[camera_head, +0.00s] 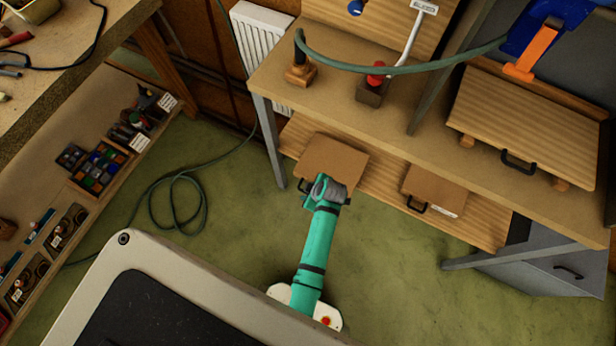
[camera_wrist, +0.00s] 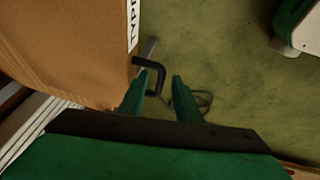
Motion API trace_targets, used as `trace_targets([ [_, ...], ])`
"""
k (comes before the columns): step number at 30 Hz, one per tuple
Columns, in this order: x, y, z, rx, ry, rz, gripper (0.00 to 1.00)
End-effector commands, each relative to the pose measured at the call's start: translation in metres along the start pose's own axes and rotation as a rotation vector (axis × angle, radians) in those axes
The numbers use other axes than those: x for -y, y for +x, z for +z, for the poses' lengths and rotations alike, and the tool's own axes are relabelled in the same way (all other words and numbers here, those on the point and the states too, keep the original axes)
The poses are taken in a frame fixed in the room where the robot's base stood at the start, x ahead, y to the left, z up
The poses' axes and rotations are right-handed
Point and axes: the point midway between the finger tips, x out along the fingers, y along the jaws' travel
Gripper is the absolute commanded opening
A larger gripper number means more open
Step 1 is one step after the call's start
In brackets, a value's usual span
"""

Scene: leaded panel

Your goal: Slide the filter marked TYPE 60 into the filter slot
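A brown, flat filter (camera_head: 334,157) lies on the lower shelf at the left, its front edge towards me. In the wrist view it fills the upper left (camera_wrist: 70,45), with a white label (camera_wrist: 132,22) reading "TYP"; the number is cut off. Its black handle (camera_wrist: 151,66) shows at the tips of my gripper (camera_wrist: 161,78), partly between the two green fingers. The fingers are apart and not closed on it. In the head view my gripper (camera_head: 325,190) is at that filter's front edge. A second brown filter (camera_head: 437,187) with a black handle lies further right. I cannot identify the filter slot.
A bench leg (camera_head: 270,140) stands left of my gripper. The green floor is mostly clear.

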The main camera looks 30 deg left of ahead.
Motion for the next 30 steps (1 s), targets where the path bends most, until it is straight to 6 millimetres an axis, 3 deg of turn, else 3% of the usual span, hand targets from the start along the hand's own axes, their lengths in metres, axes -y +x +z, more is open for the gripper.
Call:
trace_targets([
  [7, 0.0, -0.001, 0.0, 0.0, 0.001, 0.0, 0.31],
  [11, -0.001, -0.012, 0.0, 0.0, 0.001, 0.001, 0.31],
  [24, -0.001, -0.089, 0.001, 0.0, 0.002, 0.003, 0.31],
  [30, -0.001, -0.106, 0.001, 0.0, 0.001, 0.002, 0.31],
])
